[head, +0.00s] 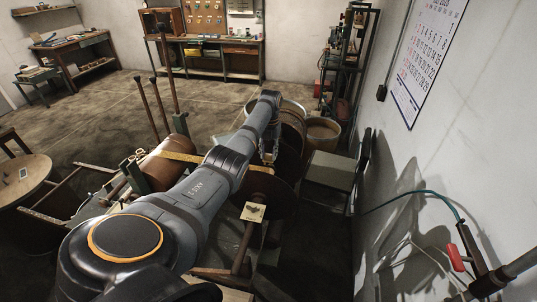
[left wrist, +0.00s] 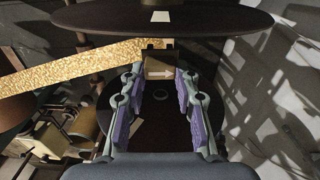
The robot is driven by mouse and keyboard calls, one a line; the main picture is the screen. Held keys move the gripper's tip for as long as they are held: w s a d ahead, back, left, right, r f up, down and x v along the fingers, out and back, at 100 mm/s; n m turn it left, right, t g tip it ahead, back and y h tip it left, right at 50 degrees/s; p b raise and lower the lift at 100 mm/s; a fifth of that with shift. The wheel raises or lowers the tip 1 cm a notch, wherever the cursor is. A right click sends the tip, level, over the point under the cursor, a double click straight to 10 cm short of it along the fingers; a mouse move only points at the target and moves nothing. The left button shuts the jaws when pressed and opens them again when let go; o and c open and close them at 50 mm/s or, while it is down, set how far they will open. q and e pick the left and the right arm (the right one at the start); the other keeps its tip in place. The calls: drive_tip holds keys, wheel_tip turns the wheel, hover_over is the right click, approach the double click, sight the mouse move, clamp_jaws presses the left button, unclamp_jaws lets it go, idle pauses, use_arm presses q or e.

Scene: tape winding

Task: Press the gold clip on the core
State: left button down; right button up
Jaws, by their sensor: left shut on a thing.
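In the left wrist view, a small brownish-gold clip (left wrist: 159,68) with a white arrow sits between the tips of my left gripper (left wrist: 158,75). The purple-padded fingers are shut on it from both sides. A glittering gold band (left wrist: 75,70) comes in from the left and ends just beyond the clip. The core between the dark reel discs is mostly hidden; I cannot tell if the clip touches it. In the head view, my left gripper (head: 272,150) is down beside the dark reel disc (head: 283,197), partly hidden by my arm. My right gripper is not visible.
A brown roll (head: 165,165) stands left of my arm, with the gold band running from it toward the reel. A pale square card (head: 254,212) is on the near disc. A wall bounds the right.

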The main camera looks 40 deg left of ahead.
use_arm(q)
wheel_tip(320, 180, up, 10)
drive_tip(key=shift+f, duration=0.15)
idle(0.4)
idle(0.3)
